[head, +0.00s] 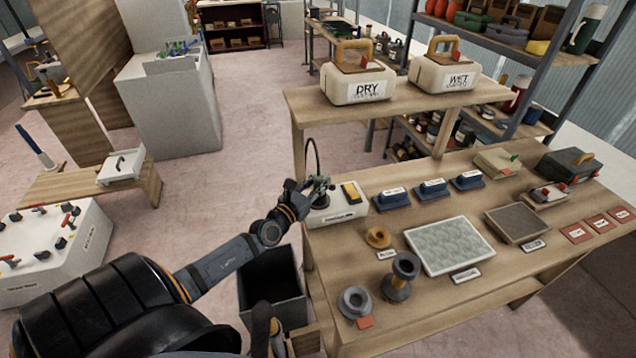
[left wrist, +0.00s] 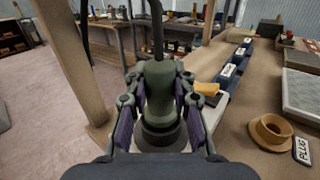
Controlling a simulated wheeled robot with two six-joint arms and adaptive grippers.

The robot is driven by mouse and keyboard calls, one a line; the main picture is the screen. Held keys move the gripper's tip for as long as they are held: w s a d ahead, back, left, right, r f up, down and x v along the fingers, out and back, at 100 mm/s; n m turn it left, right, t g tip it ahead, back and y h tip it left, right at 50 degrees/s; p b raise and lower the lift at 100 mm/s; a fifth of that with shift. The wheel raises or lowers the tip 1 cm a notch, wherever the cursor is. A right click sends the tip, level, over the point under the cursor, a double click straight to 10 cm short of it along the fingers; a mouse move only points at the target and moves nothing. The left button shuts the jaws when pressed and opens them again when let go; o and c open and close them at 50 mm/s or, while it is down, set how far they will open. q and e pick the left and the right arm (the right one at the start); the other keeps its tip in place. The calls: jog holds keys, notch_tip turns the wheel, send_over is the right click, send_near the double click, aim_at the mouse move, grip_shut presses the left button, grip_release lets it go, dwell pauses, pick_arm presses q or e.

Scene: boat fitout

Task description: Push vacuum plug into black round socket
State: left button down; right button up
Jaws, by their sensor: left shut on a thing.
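My left gripper (head: 318,193) is at the white socket box (head: 349,211) on the left edge of the workbench. In the left wrist view its fingers (left wrist: 160,108) close from both sides on the grey-green vacuum plug (left wrist: 158,85). The plug is upright, with a dark hose (head: 312,155) rising from its top. The black round socket (left wrist: 160,138) lies directly below the plug, its dark rim showing around the plug's lower end. How deep the plug sits in it is hidden. My right gripper is not seen.
The box has a yellow switch (head: 351,192). Several blue labelled blocks (head: 431,188) stand to its right. An orange-brown ring (head: 378,238) and a grey panel (head: 449,246) lie in front. A shelf with DRY (head: 358,88) and WET cases is behind. A dark bin (head: 273,283) stands below left.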

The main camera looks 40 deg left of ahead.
pick_arm(q)
jog(key=shift+s+f, duration=0.15)
jog(key=shift+f, duration=0.5)
jog(key=c, duration=1.5)
grip_release()
jog(key=o, duration=0.4)
jog(key=shift+w+r, duration=0.1)
jog(key=shift+w, duration=0.1)
jog(key=shift+o, duration=0.2)
jog(key=shift+r, duration=0.1)
jog(key=shift+s, duration=0.1)
jog(key=shift+s, duration=0.2)
jog(key=s, duration=1.1)
jog(key=shift+s, duration=0.25)
